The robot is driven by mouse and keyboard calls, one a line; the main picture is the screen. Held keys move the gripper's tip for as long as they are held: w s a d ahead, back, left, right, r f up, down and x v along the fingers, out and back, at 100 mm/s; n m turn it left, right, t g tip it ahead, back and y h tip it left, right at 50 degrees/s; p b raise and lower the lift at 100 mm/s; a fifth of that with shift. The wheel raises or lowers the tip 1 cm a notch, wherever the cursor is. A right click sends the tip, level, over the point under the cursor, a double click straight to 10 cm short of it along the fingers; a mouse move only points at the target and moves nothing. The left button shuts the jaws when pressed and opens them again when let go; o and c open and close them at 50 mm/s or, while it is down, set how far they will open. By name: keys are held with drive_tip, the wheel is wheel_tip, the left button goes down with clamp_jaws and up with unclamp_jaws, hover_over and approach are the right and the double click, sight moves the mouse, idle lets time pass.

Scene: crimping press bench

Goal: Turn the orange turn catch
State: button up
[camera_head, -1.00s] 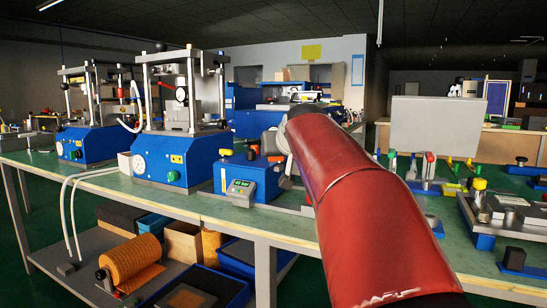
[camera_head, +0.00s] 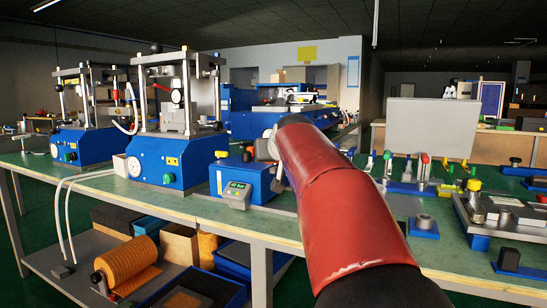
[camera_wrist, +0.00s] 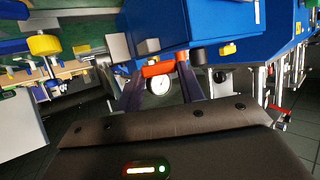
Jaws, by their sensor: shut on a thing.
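The orange turn catch (camera_wrist: 158,68) shows in the wrist view as a short orange bar between my fingertips, close to a blue housing (camera_wrist: 205,18). My gripper (camera_wrist: 160,74) has its two dark fingers on either side of the bar and is shut on it. My fingers and most of the catch are hidden or too small to make out there.
Two blue presses with upright posts (camera_head: 172,158) stand left on the green bench (camera_head: 125,190). Fixtures with coloured knobs (camera_head: 425,160) and a metal plate fixture (camera_head: 500,210) are on the right. An orange roll (camera_head: 128,262) lies on the lower shelf.

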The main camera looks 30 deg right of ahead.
drive_tip(key=shift+a+m+h, duration=0.1)
drive_tip(key=shift+m+h, duration=0.2)
drive_tip(key=shift+w+a+m+g+h+b, duration=0.1)
drive_tip(key=shift+w+m+g+h+b, duration=0.2)
drive_tip(key=shift+m+g+h, duration=0.7)
drive_tip(key=shift+w+a+m+g+h+b, duration=0.15)
drive_tip(key=shift+m+g+h+b, duration=0.4)
drive_tip(key=shift+m+h, duration=0.65)
drive_tip(key=shift+w+a+m+g+h+b, duration=0.15)
drive_tip(key=shift+m+g+h+b, duration=0.1)
drive_tip(key=shift+m+g+h, duration=0.85)
drive_tip(key=shift+d, duration=0.1)
drive_tip(key=o, duration=1)
